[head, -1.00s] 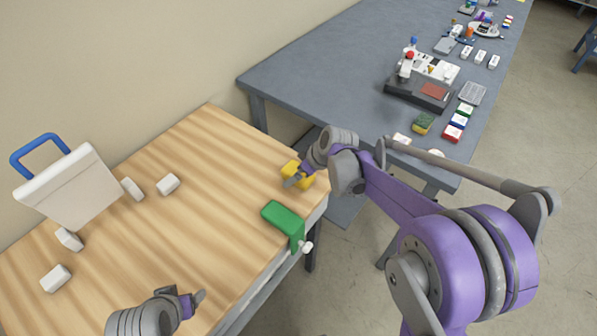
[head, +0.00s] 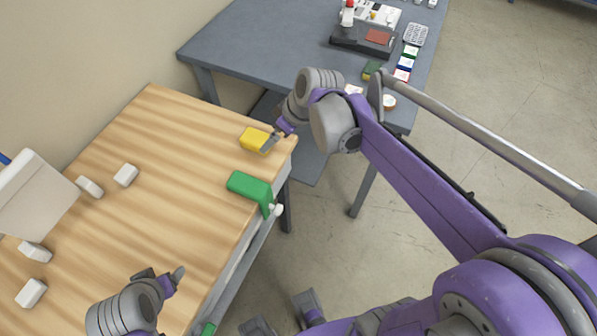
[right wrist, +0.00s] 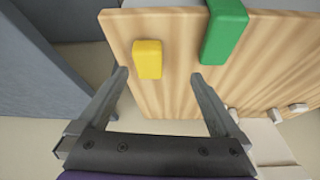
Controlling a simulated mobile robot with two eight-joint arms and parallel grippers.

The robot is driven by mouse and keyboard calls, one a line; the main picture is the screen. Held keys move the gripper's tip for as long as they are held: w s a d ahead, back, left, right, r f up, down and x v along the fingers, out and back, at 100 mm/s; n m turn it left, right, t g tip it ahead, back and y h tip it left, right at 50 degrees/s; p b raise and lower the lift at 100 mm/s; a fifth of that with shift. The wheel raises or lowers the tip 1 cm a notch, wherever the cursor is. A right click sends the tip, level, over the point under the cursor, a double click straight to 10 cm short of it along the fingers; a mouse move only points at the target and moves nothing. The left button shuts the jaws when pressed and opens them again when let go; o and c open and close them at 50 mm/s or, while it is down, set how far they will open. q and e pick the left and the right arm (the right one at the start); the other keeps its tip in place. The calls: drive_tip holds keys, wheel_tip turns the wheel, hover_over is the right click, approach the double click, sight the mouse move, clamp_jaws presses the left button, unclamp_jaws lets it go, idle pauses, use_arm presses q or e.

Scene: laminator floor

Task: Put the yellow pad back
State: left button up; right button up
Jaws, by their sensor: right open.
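The yellow pad (head: 254,139) lies on the wooden table near its far right corner. In the right wrist view the yellow pad (right wrist: 148,60) lies ahead of the fingertips, between their lines and nearer the left finger. My right gripper (head: 272,140) is at the pad's right side in the head view; it also shows in the right wrist view (right wrist: 160,77), open and empty, with the pad not between its fingers. My left gripper (head: 162,276) is over the near part of the table, away from the pad; its jaw opening is unclear.
A green clamp (head: 250,187) sits on the wooden table's (head: 150,190) right edge, close to the pad. Several white blocks (head: 125,175) and a white bin (head: 35,195) are at the left.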

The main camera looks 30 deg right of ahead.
use_arm(q)
drive_tip(key=shift+s, duration=0.15)
use_arm(e)
drive_tip(key=s+f+m+h, duration=0.1)
drive_tip(key=s+f+m, duration=0.2)
drive_tip(key=s, duration=0.6)
drive_tip(key=s+f+m+h, duration=0.2)
drive_tip(key=s+f+m, duration=0.1)
drive_tip(key=s, duration=0.7)
drive_tip(key=shift+f+t, duration=0.2)
drive_tip(key=shift+t, duration=0.1)
use_arm(q)
drive_tip(key=shift+w+r+p, duration=0.15)
drive_tip(key=shift+r+p, duration=0.4)
drive_tip(key=shift+r, duration=0.1)
drive_tip(key=shift+w+r+p, duration=0.15)
drive_tip(key=shift+r+p, duration=0.35)
drive_tip(key=shift+r, duration=0.1)
drive_tip(key=shift+w, duration=0.2)
use_arm(e)
drive_tip(key=shift+w+r, duration=0.2)
drive_tip(key=shift+r, duration=0.45)
drive_tip(key=shift+w+r, duration=0.15)
drive_tip(key=shift+r, duration=0.45)
use_arm(q)
drive_tip(key=shift+s, duration=0.15)
use_arm(e)
drive_tip(key=shift+s, duration=0.1)
